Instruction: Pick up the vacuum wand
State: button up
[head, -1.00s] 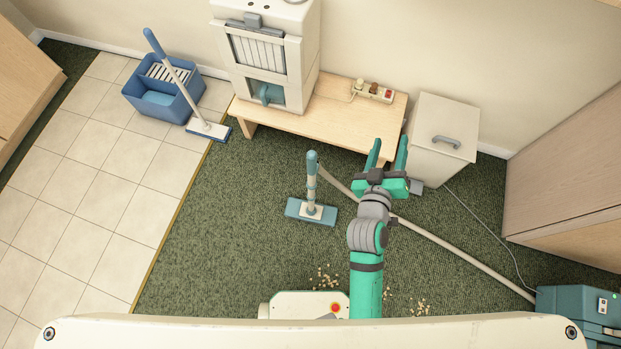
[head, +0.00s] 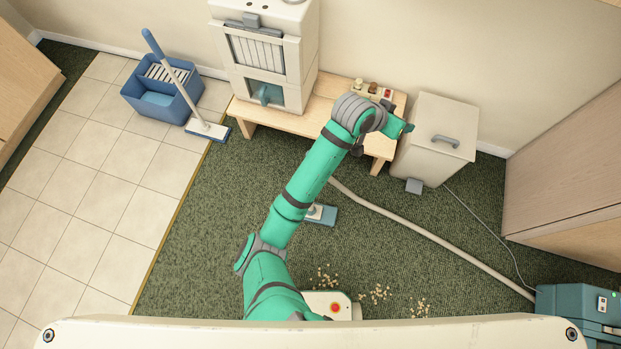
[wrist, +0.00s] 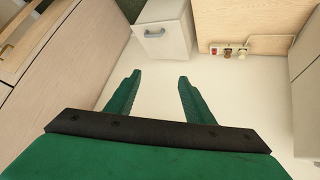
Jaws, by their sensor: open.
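The vacuum wand (head: 326,215) stands on the green carpet in front of the low table. In the head view my arm covers most of it; only part of its blue floor head and white joint shows. Its beige hose (head: 430,237) runs right to the teal vacuum body (head: 568,304). My gripper (head: 408,128) is beyond the wand, by the table's right end and the white cabinet, partly hidden by my wrist. In the wrist view my gripper (wrist: 158,78) is open, with nothing between its fingers. The wand does not show there.
The low wooden table (head: 270,117) holds a white machine (head: 262,55) and a power strip (head: 374,88) with small items. The white cabinet (head: 436,140) stands right of it. A blue bucket (head: 160,112) and a mop (head: 208,129) are at left. Crumbs (head: 375,293) lie on the carpet.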

jog(key=s+a+f+g+y, duration=0.1)
jog(key=a+f+y, duration=0.1)
jog(key=a, duration=0.6)
jog(key=s+a+f+g+y, duration=0.2)
jog(key=a+f+y, duration=0.1)
jog(key=a, duration=0.5)
jog(key=s+a+f+m+g+y, duration=0.1)
jog(key=s+a+f+y, duration=0.1)
jog(key=a, duration=0.6)
jog(key=shift+a+f+g+y, duration=0.1)
jog(key=shift+f+g+y, duration=0.3)
jog(key=shift+f, duration=0.45)
jog(key=f, duration=0.4)
jog(key=shift+s+a+f, duration=0.1)
jog(key=shift+a+f, duration=0.1)
jog(key=shift+f, duration=0.05)
jog(key=shift+w+d+f, duration=0.1)
jog(key=shift+d+f, duration=0.05)
jog(key=shift+f, duration=1.4)
jog(key=shift+w+d+f, duration=0.1)
jog(key=shift+d+f, duration=0.05)
jog(key=shift+f, duration=1.35)
grip_shut()
